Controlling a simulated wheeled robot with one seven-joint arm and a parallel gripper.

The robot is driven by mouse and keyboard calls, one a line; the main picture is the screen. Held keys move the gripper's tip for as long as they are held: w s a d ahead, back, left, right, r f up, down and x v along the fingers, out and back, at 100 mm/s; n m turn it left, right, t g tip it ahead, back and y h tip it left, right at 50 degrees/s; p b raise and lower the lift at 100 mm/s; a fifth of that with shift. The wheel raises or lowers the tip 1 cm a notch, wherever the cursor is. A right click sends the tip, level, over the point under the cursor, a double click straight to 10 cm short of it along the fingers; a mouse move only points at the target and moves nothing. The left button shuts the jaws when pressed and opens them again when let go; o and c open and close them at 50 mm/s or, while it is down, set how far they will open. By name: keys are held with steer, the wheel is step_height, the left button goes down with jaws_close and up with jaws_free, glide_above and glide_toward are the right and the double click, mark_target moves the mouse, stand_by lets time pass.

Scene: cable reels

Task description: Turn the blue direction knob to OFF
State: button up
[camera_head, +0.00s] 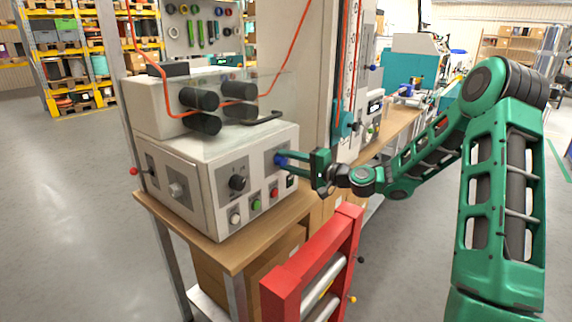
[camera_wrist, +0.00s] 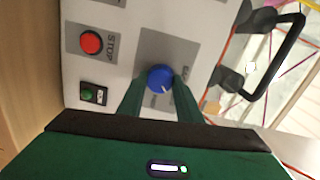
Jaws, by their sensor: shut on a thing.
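The blue direction knob (camera_wrist: 160,78) is on the front panel of a white control box (camera_head: 176,157). In the head view the knob (camera_head: 281,160) shows at the panel's right side, at the tip of my gripper (camera_head: 285,159). In the wrist view my gripper (camera_wrist: 160,92) has its two green fingers shut on the knob's sides. A white pointer mark shows on the knob, toward the lower right. The label beside it is partly hidden and too small to read.
A red STOP button (camera_wrist: 91,42) and a green rocker switch (camera_wrist: 88,95) sit near the knob. A black knob (camera_head: 237,182) is farther left on the panel. The box stands on a wooden bench (camera_head: 228,253). A red frame (camera_head: 312,265) stands in front.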

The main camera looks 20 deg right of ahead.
steer(key=shift+s+a+f, duration=0.1)
steer(key=shift+s+f, duration=0.05)
steer(key=shift+f, duration=0.15)
steer(key=o, duration=1)
steer(key=shift+o, duration=0.2)
steer(key=shift+r, duration=0.15)
steer(key=v, duration=1)
steer(key=shift+d, duration=0.3)
steer(key=shift+s, duration=0.1)
